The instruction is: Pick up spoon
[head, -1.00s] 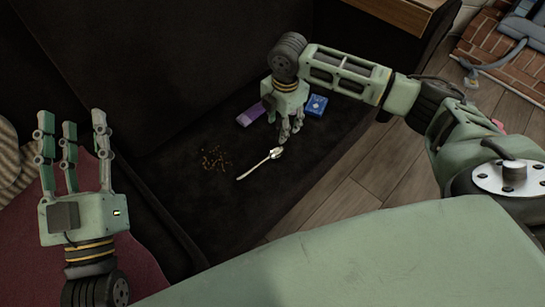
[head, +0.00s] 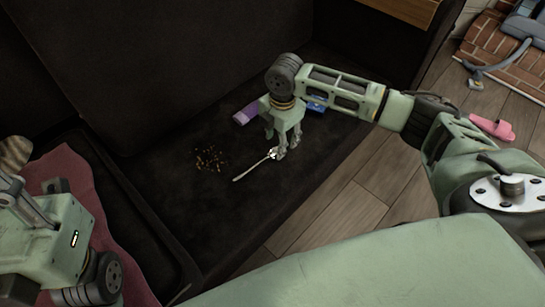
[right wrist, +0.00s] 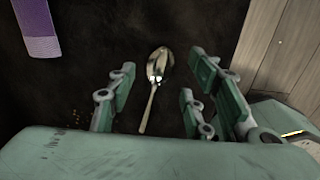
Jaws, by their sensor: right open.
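A metal spoon (head: 254,166) lies on the dark sofa seat, its handle toward the lower left. In the right wrist view the spoon (right wrist: 154,86) shows between my fingers, bowl pointing up the picture. My right gripper (head: 279,153) hangs fingers-down over the bowl end. In the right wrist view its fingers (right wrist: 160,85) are spread apart on either side of the spoon with nothing held. My left gripper (head: 25,215) is at the left edge, partly cut off, and whether it is open is unclear.
A purple item (head: 246,114) and a blue box (head: 316,104) lie behind my right gripper. Small crumbs (head: 211,159) are scattered left of the spoon. A red cloth (head: 75,180) lies at the left. Wooden floor (head: 350,205) runs along the seat's right edge.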

